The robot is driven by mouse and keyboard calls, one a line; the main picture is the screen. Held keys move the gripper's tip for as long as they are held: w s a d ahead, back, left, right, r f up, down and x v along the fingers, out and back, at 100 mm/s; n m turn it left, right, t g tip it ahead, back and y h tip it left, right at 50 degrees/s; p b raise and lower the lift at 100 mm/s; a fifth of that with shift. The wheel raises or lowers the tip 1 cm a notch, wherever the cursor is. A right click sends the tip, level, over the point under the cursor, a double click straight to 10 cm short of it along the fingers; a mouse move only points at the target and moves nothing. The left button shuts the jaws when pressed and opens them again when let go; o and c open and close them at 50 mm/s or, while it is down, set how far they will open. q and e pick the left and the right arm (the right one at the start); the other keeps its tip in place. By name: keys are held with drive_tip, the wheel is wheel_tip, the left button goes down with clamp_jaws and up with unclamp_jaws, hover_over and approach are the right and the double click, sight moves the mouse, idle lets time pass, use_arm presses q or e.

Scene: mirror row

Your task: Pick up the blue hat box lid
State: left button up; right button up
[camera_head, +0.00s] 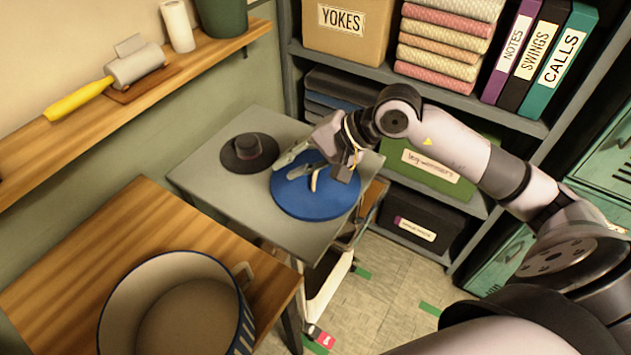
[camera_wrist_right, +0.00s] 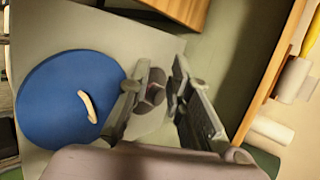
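The round blue hat box lid (camera_head: 318,205) lies flat on the small grey table (camera_head: 215,172), with a cream handle (camera_head: 315,179) arching from its top. The lid also fills the left of the right wrist view (camera_wrist_right: 45,110), with its handle (camera_wrist_right: 88,106) clear of the fingers. My right gripper (camera_head: 289,162) is over the far-left part of the lid, fingers pointing toward the dark hat. In the wrist view the right gripper (camera_wrist_right: 158,82) is open and empty, with the lid to the left of its fingers. My left gripper is not in view.
A dark brimmed hat (camera_head: 249,153) sits on the grey table left of the lid. An open striped round box (camera_head: 178,312) stands on the wooden table (camera_head: 85,260). A wooden wall shelf (camera_head: 50,142) runs at left. Shelving (camera_head: 470,108) with binders and boxes stands behind.

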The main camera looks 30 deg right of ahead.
drive_tip(key=w+d+f+n+h, duration=0.15)
drive_tip(key=d+h, duration=0.45)
drive_tip(key=d, duration=0.6)
drive_tip(key=p, duration=0.4)
hover_over(317, 172)
drive_tip(key=s, duration=0.3)
drive_tip(key=shift+n, duration=0.25)
drive_tip(key=f, duration=1)
drive_tip(key=shift+w+d, duration=0.2)
drive_tip(key=shift+d, duration=0.15)
drive_tip(key=p+x, duration=0.1)
drive_tip(key=x, duration=0.3)
drive_tip(key=shift+s+a+f+p, duration=0.1)
drive_tip(key=shift+a+f+p, duration=0.05)
drive_tip(key=shift+f+p, duration=0.25)
drive_tip(key=shift+f, duration=0.3)
clamp_jaws()
